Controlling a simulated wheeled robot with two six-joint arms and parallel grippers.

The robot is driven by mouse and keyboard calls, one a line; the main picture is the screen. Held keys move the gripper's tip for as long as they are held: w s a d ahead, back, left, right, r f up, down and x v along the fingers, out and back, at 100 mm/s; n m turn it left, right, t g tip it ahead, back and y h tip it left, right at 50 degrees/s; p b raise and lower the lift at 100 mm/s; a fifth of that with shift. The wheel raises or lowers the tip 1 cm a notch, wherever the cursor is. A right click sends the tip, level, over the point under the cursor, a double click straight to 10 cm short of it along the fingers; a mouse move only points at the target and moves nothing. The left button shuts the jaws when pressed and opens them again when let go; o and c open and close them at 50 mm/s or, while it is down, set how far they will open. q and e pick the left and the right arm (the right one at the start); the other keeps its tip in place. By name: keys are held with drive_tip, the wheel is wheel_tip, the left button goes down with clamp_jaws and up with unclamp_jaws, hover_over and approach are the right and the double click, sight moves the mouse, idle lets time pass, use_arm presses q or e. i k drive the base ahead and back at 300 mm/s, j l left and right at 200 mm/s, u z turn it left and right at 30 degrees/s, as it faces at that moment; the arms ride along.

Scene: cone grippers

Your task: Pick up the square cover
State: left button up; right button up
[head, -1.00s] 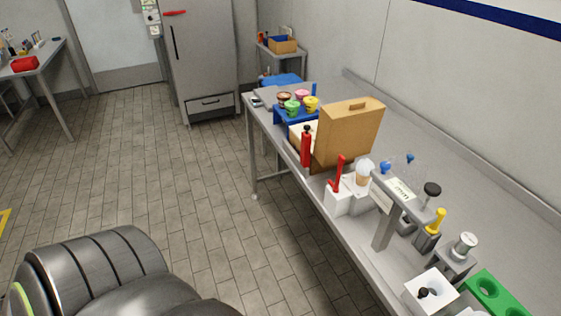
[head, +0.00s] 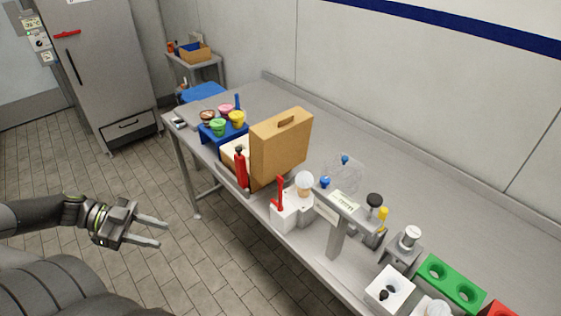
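A clear, see-through cover (head: 343,176) with a blue knob on top stands on the metal table in the head view, behind a grey stand with a label. I cannot tell for sure that it is the square cover, as its outline is faint. My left gripper (head: 162,234) is over the floor at the left, clear of the table. Its two fingers are apart with nothing between them. My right gripper is not in view.
The table (head: 430,190) holds a brown case (head: 281,148), a red bottle (head: 241,168), a white block with a red handle (head: 288,213), a grey stand (head: 338,238), a white holed block (head: 389,289) and a green holed block (head: 450,284). The table's back right is clear.

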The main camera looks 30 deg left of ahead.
sight(345, 173)
drive_tip(key=i+j+z, duration=0.2)
drive_tip(key=j+z, duration=0.2)
drive_tip(key=j, duration=0.25)
drive_tip(key=j+z, duration=0.35)
drive_tip(key=j, duration=0.35)
drive_tip(key=j+z, duration=0.4)
drive_tip(key=j, duration=0.3)
drive_tip(key=i+j+z, duration=0.15)
drive_tip(key=i+z, duration=0.25)
drive_tip(key=i, duration=0.25)
